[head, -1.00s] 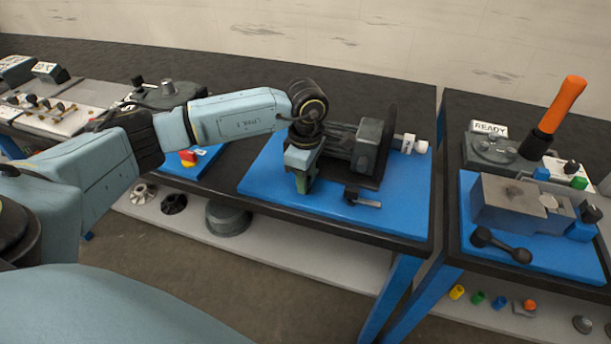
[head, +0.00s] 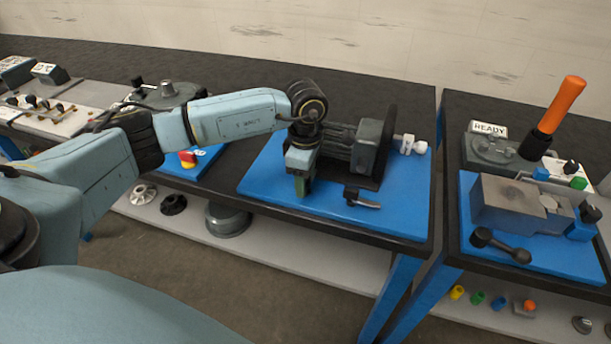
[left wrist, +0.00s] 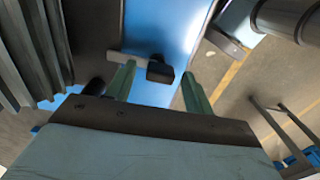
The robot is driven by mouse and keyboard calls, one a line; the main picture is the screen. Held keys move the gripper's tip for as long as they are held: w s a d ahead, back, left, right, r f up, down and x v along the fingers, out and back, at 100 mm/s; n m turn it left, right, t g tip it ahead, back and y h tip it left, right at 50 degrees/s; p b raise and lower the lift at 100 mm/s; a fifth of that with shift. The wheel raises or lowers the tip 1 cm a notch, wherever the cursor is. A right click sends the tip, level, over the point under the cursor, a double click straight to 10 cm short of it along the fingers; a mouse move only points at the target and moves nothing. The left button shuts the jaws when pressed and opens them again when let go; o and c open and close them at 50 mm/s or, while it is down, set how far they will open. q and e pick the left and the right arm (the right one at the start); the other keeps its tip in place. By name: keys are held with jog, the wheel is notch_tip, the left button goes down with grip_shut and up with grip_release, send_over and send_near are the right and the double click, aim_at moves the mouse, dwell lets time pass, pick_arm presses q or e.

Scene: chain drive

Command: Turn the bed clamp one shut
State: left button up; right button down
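A small clamp lever (head: 366,202), with a dark hub and a light bar, lies near the front of the blue machine bed (head: 275,190). I take it as bed clamp one. My left gripper (head: 302,190) points down over the bed, left of the lever in the head view. In the left wrist view its two green fingers (left wrist: 158,72) are spread apart. The lever (left wrist: 133,59) shows there beyond the fingertips, its dark end between them and its grey bar passing behind one finger. I cannot tell whether they touch. My right gripper is out of view.
A dark grey machine block (head: 370,147) stands behind the lever, with a white knob (head: 421,148) on its right. To the right is another table with a vise-like block (head: 505,203) and an orange-handled lever (head: 562,105). The bed's front right is clear.

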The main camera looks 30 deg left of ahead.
pick_arm(q)
notch_tip(320, 180, up, 13)
jog(key=shift+r, duration=0.2)
dwell(0.5)
dwell(0.3)
